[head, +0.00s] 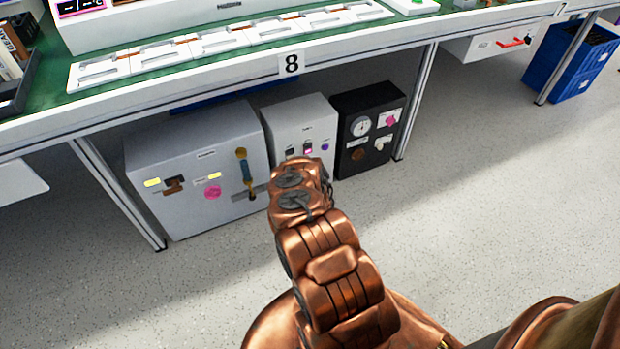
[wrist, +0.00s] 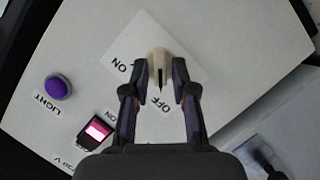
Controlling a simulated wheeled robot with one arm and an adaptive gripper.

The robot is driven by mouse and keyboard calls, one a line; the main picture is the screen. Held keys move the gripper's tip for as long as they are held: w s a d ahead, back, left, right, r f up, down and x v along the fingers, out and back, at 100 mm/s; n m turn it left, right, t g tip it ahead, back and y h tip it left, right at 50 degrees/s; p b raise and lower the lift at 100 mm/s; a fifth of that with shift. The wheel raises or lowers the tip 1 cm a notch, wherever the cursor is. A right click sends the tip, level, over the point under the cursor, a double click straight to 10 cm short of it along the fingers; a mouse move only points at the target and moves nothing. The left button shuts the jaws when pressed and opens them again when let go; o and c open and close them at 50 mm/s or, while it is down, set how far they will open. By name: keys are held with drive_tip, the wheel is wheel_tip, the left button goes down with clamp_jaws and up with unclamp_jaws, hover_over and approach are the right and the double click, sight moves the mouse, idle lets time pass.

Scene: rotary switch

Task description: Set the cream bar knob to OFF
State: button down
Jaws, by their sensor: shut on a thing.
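The cream bar knob (wrist: 157,62) stands on a white plate (wrist: 125,49) in the wrist view. A dark line on it runs down the picture toward the OFF label (wrist: 160,103). The ON label (wrist: 122,66) is to its left. My gripper (wrist: 159,76) has one finger on each side of the knob and is shut on it. In the head view my arm hides the knob and the fingertips. There the light grey box (head: 300,112) stands under the bench, just beyond my arm's end.
A purple LIGHT button (wrist: 56,88) and a pink-lit rocker switch (wrist: 97,129) are on the same panel. A larger grey cabinet (head: 197,140) stands left of the box, a black box (head: 372,105) right. The bench edge (head: 235,62) overhangs them.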

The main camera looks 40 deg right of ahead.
drive_tip(key=shift+w+r, duration=0.25)
drive_tip(key=shift+w, duration=0.15)
drive_tip(key=c, duration=1.2)
unclamp_jaws()
drive_tip(key=shift+f, duration=0.1)
drive_tip(key=shift+o, duration=0.2)
drive_tip(key=shift+s, duration=0.1)
drive_tip(key=shift+s+f, duration=0.15)
drive_tip(key=shift+s, duration=0.1)
drive_tip(key=v, duration=1.2)
